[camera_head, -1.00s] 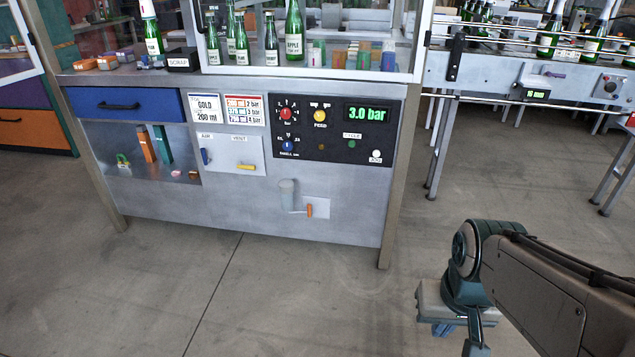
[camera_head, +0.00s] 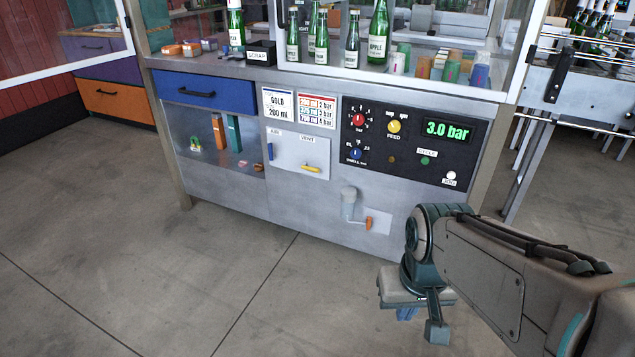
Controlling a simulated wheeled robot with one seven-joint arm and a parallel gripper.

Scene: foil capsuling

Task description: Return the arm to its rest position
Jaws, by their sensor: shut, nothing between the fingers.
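My arm reaches in from the lower right in the head view, bent over at its wrist. My gripper (camera_head: 407,313) hangs below the wrist, pointing down over the open floor, in front of the machine's lower right part. The fingers are small and partly hidden by the wrist; they look shut, with nothing visible held. The gripper is apart from the machine cabinet (camera_head: 260,195) and touches nothing that I can see.
The cabinet carries a control panel (camera_head: 408,145) reading 3.0 bar, a blue drawer (camera_head: 205,92), an orange-handled drain valve (camera_head: 369,223) and several green bottles (camera_head: 378,35) on top. A conveyor (camera_head: 580,95) stands at right. The floor (camera_head: 150,270) in front is clear.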

